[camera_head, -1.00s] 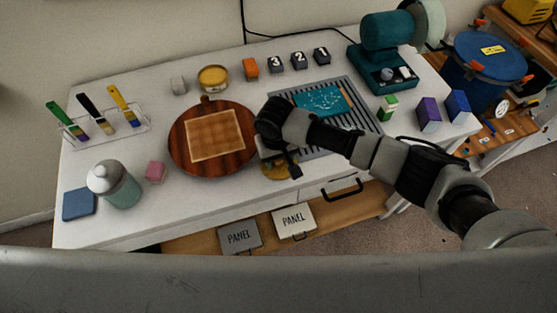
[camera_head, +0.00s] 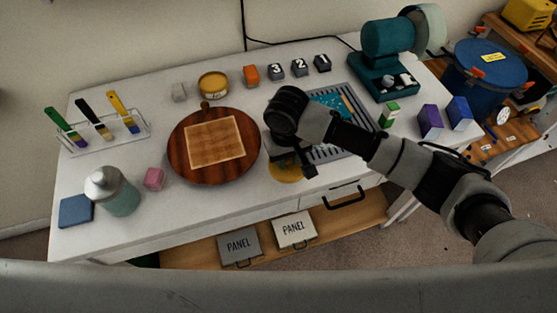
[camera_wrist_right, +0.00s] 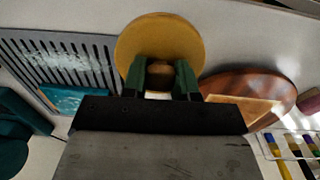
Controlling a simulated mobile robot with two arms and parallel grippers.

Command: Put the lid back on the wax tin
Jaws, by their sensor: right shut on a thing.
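The wax tin (camera_head: 213,84) is a round, open tin with yellow contents, standing at the back of the white table behind the round wooden board. The lid (camera_head: 287,174) is a flat yellow disc near the table's front edge, right of the board. My right gripper (camera_head: 290,160) is above the lid and hides part of it. In the right wrist view, the fingers of my right gripper (camera_wrist_right: 160,78) are shut on the knob in the middle of the lid (camera_wrist_right: 160,34). I cannot tell exactly how far the lid is above the table. My left gripper is not in view.
The round board (camera_head: 180,150) lies left of the lid. A grey slotted mat (camera_head: 328,153) is on its right. A bottle (camera_head: 113,192) stands at front left.

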